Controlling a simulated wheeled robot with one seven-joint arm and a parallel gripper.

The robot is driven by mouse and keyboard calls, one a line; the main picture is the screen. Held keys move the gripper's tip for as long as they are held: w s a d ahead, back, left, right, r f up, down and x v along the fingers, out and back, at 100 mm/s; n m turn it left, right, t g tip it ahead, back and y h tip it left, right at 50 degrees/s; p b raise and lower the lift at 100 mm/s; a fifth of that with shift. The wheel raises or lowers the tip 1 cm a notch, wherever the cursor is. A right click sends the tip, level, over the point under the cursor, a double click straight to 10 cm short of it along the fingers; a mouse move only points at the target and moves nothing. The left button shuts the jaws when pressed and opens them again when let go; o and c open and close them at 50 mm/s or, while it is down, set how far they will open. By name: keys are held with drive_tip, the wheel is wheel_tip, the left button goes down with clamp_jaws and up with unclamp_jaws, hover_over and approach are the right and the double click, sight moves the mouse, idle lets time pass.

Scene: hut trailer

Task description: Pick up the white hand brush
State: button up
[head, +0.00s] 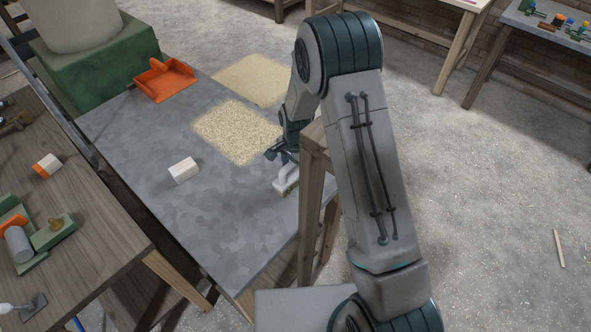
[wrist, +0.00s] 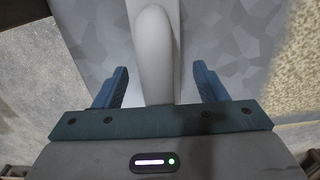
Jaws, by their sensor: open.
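The white hand brush (head: 287,176) lies near the right edge of the grey tabletop in the head view, partly hidden by my arm. In the wrist view its pale rounded handle (wrist: 154,58) reaches from the top of the picture down between my fingers. My gripper (wrist: 158,84) is open, with one blue finger on each side of the handle. A gap shows between the handle and each finger. In the head view my gripper (head: 280,154) is at the brush; its fingertips are hard to make out there.
The grey table (head: 225,220) also bears a white block (head: 183,170), an orange dustpan (head: 163,80) and a patch of pale granules (head: 237,131). A wooden post frame (head: 313,190) stands close beside my arm. A wooden workbench (head: 100,225) with tools stands at left.

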drive_tip(key=c, duration=1.1)
drive_tip(key=shift+o, duration=0.2)
